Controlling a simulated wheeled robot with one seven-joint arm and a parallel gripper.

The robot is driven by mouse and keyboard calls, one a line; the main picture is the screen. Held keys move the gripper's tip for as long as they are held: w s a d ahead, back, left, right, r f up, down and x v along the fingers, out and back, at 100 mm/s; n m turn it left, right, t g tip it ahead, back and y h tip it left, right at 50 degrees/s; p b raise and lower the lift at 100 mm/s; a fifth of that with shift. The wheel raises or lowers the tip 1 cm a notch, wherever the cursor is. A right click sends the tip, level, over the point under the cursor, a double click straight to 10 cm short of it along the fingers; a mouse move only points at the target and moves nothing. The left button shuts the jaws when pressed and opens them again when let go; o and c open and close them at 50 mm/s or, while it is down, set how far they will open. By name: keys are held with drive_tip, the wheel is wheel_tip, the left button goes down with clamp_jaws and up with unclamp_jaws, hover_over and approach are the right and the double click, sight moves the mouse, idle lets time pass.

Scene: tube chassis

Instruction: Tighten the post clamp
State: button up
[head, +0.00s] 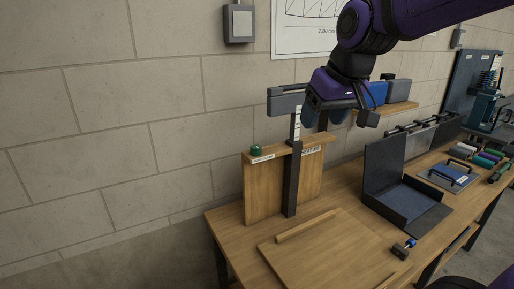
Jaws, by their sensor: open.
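A dark upright post (290,185) stands against a wooden board (262,195) on the bench. A pale scale strip and a grey head block (285,104) are at its top. A small green knob (256,149) sits on the board's top edge, left of the post, above a white label. I cannot tell which part is the clamp's tightening piece. My gripper (319,119) is open, pointing down just right of the post's upper part. Its purple body hides part of the head block's right end and the wall behind. I cannot tell whether its fingers touch anything.
A wooden panel with a raised strip (335,252) lies on the bench front. A dark angled tray (405,200) stands to the right, with a small blue-and-black part (403,249) before it. A shelf (400,107) with blue and grey boxes is behind my gripper. Coloured rolls lie far right.

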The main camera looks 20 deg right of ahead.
drive_tip(key=w+a+f, duration=0.2)
drive_tip(key=w+f, duration=0.1)
drive_tip(key=w, duration=0.9)
drive_tip(key=n, duration=0.1)
approach(257, 147)
drive_tip(key=shift+g, duration=0.3)
drive_tip(key=x, duration=1)
drive_tip(key=shift+w+r, duration=0.15)
drive_tip(key=shift+w, duration=0.1)
drive_tip(key=c, duration=0.9)
